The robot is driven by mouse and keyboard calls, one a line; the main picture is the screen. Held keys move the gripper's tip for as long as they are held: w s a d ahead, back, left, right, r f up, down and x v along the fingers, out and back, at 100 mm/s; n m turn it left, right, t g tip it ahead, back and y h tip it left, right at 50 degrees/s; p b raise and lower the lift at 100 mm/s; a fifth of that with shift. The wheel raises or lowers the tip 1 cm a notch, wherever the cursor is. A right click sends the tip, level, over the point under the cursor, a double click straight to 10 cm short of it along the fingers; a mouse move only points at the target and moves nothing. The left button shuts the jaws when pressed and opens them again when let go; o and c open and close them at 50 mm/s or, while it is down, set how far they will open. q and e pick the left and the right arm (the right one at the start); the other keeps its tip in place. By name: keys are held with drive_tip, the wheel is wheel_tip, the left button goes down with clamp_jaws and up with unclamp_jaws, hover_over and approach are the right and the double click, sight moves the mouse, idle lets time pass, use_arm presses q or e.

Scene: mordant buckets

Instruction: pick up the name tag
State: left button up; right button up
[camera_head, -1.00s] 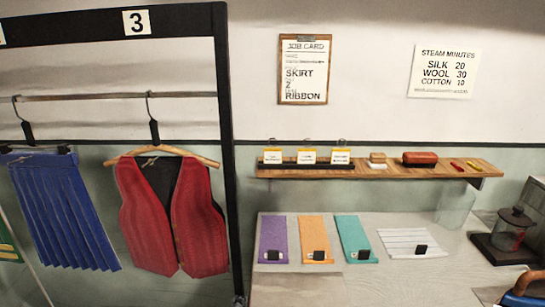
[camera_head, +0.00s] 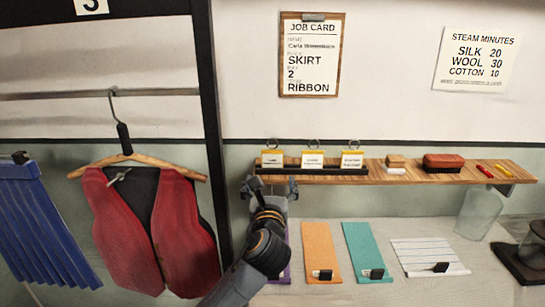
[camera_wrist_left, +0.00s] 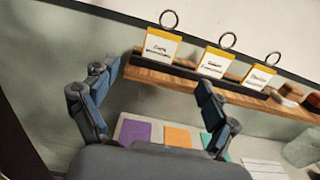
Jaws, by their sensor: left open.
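Three name tags with yellow tops, white faces and wire rings stand in a row in a black holder (camera_head: 312,170) on the wooden shelf: the left tag (camera_head: 272,159), the middle tag (camera_head: 312,160) and the right tag (camera_head: 351,160). They also show in the left wrist view as left (camera_wrist_left: 160,46), middle (camera_wrist_left: 215,63) and right (camera_wrist_left: 259,77); their small lettering is hard to read. My left gripper (camera_head: 271,184) is open and empty, just below and in front of the left tag. In the left wrist view its spread fingers (camera_wrist_left: 157,82) stay apart from the tags. My right gripper is not in view.
The shelf (camera_head: 455,172) also holds a brush (camera_head: 443,162) and small items to the right. Below it, a counter bears purple, orange (camera_head: 321,250) and teal (camera_head: 365,248) swatches and a white cloth. A rack post (camera_head: 207,120) stands left, beside a red vest (camera_head: 120,235).

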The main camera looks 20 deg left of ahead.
sight(272, 157)
use_arm(q)
drive_tip(key=x, duration=0.6)
drive_tip(key=shift+w+f+p, duration=0.1)
drive_tip(key=shift+p, duration=0.3)
drive_tip(key=shift+w, duration=0.3)
drive_tip(key=shift+w+a+r+p, duration=0.15)
drive_tip(key=shift+w+r+p, duration=0.05)
drive_tip(key=shift+w+p, duration=0.15)
drive_tip(key=x, duration=0.3)
drive_tip(key=shift+w+p, duration=0.2)
drive_tip(key=shift+p, duration=0.15)
drive_tip(key=shift+w+f, duration=0.1)
drive_tip(key=shift+w, duration=0.25)
drive_tip(key=c, duration=1)
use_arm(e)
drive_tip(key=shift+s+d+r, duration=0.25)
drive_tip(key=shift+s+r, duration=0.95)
